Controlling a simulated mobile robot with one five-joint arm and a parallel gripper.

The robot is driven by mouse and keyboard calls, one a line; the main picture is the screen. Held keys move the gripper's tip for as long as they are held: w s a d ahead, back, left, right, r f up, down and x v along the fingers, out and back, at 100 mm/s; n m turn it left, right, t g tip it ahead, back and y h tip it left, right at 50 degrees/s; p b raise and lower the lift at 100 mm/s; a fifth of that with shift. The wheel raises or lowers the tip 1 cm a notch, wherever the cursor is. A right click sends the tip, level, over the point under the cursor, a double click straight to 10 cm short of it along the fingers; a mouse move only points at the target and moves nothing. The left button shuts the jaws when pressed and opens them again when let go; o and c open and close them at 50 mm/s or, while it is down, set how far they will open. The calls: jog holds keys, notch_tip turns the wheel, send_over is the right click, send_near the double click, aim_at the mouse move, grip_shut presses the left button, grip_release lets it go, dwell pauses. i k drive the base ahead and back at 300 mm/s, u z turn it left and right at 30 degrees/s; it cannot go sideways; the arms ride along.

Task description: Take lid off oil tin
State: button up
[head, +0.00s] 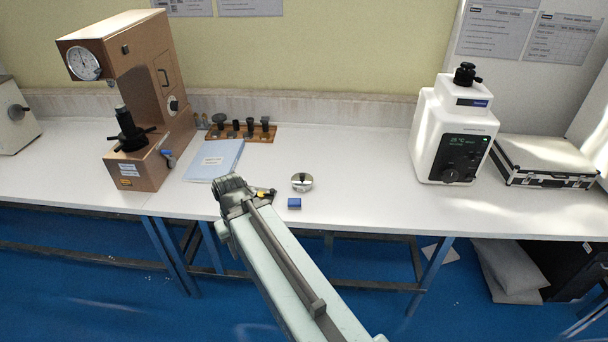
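A small round silver tin (301,182), which looks like the oil tin, stands on the white bench near its front edge. Its top is pale with a dark mark in the middle; I cannot make out where lid and body meet. My arm reaches up from the bottom of the head view, and its end, with my gripper (262,194), is just left of the tin and apart from it. The fingers are too small and partly hidden by the arm to tell whether they are open or shut.
A small blue block (294,203) lies just in front of the tin. A pale blue booklet (214,160) and a wooden rack (240,133) lie behind. A brown tester (150,80) stands left and a white tester (452,130) right. Bench between tin and white tester is clear.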

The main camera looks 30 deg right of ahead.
aim_at(300, 180)
jog(key=z, duration=0.05)
jog(key=i, duration=1.15)
jog(key=u, duration=0.65)
